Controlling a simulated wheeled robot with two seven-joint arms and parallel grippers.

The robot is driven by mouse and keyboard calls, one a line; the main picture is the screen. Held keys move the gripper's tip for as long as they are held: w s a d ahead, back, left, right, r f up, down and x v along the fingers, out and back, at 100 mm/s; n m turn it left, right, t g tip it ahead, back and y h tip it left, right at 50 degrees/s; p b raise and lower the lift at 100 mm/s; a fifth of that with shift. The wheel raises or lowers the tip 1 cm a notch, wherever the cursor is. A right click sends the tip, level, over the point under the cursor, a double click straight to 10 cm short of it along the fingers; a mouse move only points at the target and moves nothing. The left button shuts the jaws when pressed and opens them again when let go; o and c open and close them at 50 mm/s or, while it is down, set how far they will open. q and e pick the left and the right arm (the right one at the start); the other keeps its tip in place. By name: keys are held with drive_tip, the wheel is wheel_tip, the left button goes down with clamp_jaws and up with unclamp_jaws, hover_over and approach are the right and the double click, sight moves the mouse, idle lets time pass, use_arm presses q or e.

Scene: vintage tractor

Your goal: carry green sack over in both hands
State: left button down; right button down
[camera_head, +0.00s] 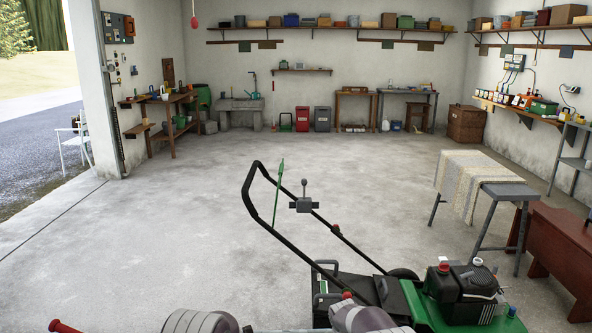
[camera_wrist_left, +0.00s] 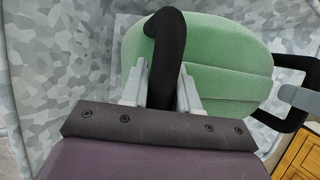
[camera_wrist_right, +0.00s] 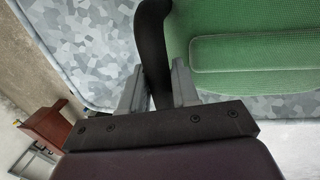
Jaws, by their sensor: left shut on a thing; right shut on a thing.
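The green sack (camera_wrist_left: 215,62) has a rounded, ribbed body and black loop handles. My left gripper (camera_wrist_left: 165,88) is shut on one black handle, which stands up between its fingers. In the right wrist view the sack (camera_wrist_right: 255,45) fills the upper right, and my right gripper (camera_wrist_right: 157,88) is shut on a black handle (camera_wrist_right: 152,40) at its side. Part of the right gripper shows at the right of the left wrist view. The head view shows neither the sack nor the gripper fingers; only parts of my arms show at its bottom edge.
A mottled grey surface (camera_wrist_right: 85,45) lies below the sack; contact cannot be told. In the head view, a green lawn mower (camera_head: 450,300) stands close in front, handle raised. A cloth-draped table (camera_head: 480,185) and red-brown bench (camera_head: 560,250) stand right. The concrete floor is open left and centre.

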use_arm(q)
drive_tip(key=shift+r, duration=0.1)
use_arm(e)
drive_tip(key=shift+r, duration=0.1)
use_arm(q)
drive_tip(key=c, duration=1.1)
unclamp_jaws()
use_arm(e)
drive_tip(key=c, duration=1.1)
unclamp_jaws()
use_arm(q)
drive_tip(key=shift+o, duration=0.5)
use_arm(e)
drive_tip(key=shift+o, duration=0.5)
use_arm(q)
drive_tip(key=o, duration=0.6)
drive_tip(key=shift+c, duration=0.2)
use_arm(e)
drive_tip(key=shift+s, duration=0.1)
use_arm(q)
drive_tip(key=shift+s, duration=0.1)
use_arm(e)
drive_tip(key=o, duration=0.6)
drive_tip(key=shift+c, duration=0.2)
use_arm(q)
drive_tip(key=o, duration=0.4)
drive_tip(key=shift+o, duration=0.2)
use_arm(e)
drive_tip(key=o, duration=0.4)
drive_tip(key=shift+o, duration=0.2)
